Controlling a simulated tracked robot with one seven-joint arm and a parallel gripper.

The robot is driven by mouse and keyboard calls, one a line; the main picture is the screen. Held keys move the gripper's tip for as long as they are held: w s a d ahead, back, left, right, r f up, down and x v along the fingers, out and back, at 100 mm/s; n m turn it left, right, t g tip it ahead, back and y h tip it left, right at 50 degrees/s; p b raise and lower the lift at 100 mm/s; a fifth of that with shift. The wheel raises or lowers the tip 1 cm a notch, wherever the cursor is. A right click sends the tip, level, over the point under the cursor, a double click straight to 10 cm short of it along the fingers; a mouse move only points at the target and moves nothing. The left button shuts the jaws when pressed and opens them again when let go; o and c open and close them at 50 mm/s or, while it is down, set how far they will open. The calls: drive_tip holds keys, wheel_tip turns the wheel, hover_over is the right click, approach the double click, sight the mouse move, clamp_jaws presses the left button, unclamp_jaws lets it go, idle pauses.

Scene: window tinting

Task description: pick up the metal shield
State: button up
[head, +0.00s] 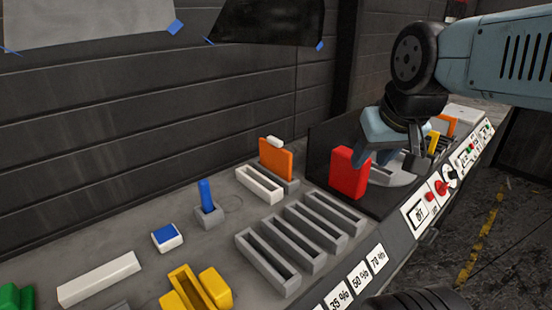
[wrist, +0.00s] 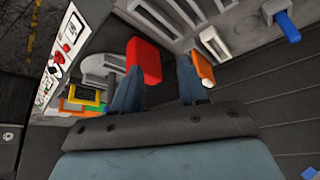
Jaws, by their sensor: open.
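My gripper (head: 392,155) is open over the far end of the bench, just behind and right of an upright red block (head: 348,173). In the wrist view my gripper (wrist: 157,88) has its two fingers apart, with the red block (wrist: 145,60) beyond the left fingertip. A flat grey rounded piece (head: 400,178) lies on the bench below my gripper, partly hidden by the fingers; it also shows in the wrist view (wrist: 95,65). It may be the metal shield, but I cannot tell for sure. Nothing is visibly held.
A dark upright panel (head: 319,143) stands by the red block. An orange tool (head: 276,158) stands left of it. Grey slotted racks (head: 290,248) fill the bench's middle. Yellow and orange items (head: 433,142) stand beyond my gripper. A control strip (head: 440,190) runs along the right edge.

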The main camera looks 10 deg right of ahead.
drive_tip(key=shift+o, duration=0.5)
drive_tip(key=shift+d, duration=0.1)
drive_tip(key=shift+o, duration=0.3)
drive_tip(key=shift+w+r, duration=0.1)
drive_tip(key=shift+w, duration=0.05)
drive_tip(key=n+g+y, duration=0.2)
drive_tip(key=n, duration=0.5)
hover_over(273, 149)
drive_tip(key=s+d, duration=0.3)
wheel_tip(273, 149, down, 4)
drive_tip(key=x, duration=0.7)
drive_tip(key=shift+w+f, duration=0.15)
drive_tip(key=shift+f, duration=0.1)
drive_tip(key=shift+a+x, duration=0.2)
drive_tip(key=shift+x, duration=1.1)
drive_tip(key=shift+a+x, duration=0.15)
drive_tip(key=shift+x, duration=1.15)
clamp_jaws()
